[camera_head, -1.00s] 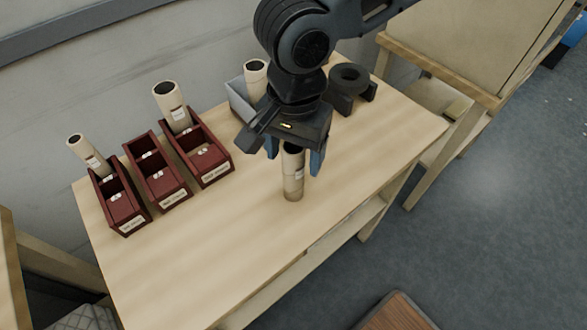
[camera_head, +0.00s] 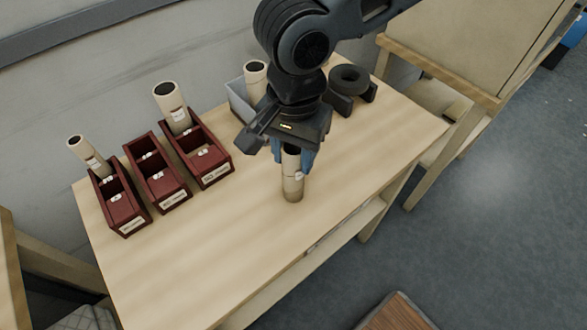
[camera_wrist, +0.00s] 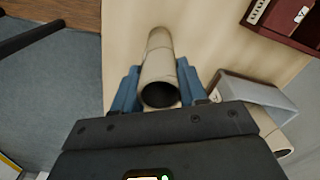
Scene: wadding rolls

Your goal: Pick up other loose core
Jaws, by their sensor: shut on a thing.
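A cream cardboard core (camera_head: 292,184) stands upright on the wooden table, right of the red boxes. My gripper (camera_head: 292,160) points down over it, and its blue fingers are shut on the core's upper part. In the wrist view the core (camera_wrist: 160,70) lies between the two blue fingers (camera_wrist: 158,92), with its dark open end facing the camera. The core's foot appears to rest on the table.
Three dark red boxes (camera_head: 172,199) stand at the table's left; the outer two hold cores (camera_head: 172,107) (camera_head: 90,156). A black ring-shaped holder (camera_head: 350,82) stands at the back right. The table's front (camera_head: 220,270) is clear. A wooden cabinet (camera_head: 450,50) is at the right.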

